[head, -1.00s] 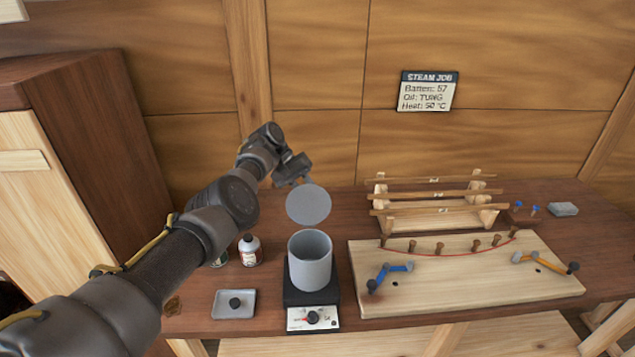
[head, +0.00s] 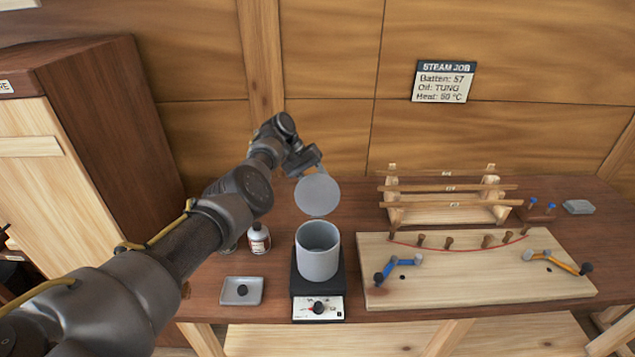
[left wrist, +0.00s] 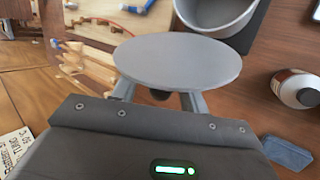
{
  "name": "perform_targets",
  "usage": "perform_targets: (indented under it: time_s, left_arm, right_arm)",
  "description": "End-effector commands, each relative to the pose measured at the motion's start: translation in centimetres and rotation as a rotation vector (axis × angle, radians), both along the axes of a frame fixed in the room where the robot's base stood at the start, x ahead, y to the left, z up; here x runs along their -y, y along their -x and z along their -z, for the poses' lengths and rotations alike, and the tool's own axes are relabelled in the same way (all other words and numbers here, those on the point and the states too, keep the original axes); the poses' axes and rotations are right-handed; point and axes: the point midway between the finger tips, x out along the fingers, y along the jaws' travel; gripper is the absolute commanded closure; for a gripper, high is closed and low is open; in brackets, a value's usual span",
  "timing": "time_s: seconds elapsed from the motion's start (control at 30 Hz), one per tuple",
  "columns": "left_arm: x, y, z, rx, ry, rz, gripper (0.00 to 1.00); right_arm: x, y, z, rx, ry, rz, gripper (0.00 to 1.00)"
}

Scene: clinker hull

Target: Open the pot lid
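The pot (head: 318,252) is a grey open cylinder standing on a black hotplate (head: 318,285). The pot lid (head: 317,194) is a flat grey disc held tilted in the air above and behind the pot, apart from its rim. My left gripper (head: 308,170) is on the lid's far side. In the left wrist view the lid (left wrist: 178,62) sits at the fingertips (left wrist: 160,95), which close around a dark knob under it, mostly hidden by the disc. The pot (left wrist: 215,12) also shows there, uncovered. My right gripper is in neither view.
A small grey tray (head: 241,299) with a dark knob-like piece lies left of the hotplate. Bottles (head: 259,238) stand behind it. A pegged board (head: 478,284) with clamps and a wooden rack (head: 440,212) of battens fill the right of the bench.

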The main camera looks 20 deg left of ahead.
Motion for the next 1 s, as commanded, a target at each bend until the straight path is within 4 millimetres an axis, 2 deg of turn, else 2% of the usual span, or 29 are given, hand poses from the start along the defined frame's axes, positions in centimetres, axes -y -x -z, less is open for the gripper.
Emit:
perform_targets:
  time_s: [0.27, 0.57, 0.7, 1.0]
  left_arm:
    - [-0.4, -0.1, -0.9, 0.002, -0.002, 0.001, 0.56]
    - [-3.1, 0.0, -4.5, 0.001, 0.0, 0.001, 0.56]
    - [-4.1, 0.0, -5.7, 0.001, 0.0, 0.001, 0.56]
    - [-4.3, 0.1, -6.0, -0.001, 0.0, 0.002, 0.56]
  right_arm:
    - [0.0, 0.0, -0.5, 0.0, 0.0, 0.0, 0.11]
    - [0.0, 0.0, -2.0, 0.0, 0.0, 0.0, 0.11]
    - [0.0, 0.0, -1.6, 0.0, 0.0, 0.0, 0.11]
    - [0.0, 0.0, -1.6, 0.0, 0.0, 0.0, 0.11]
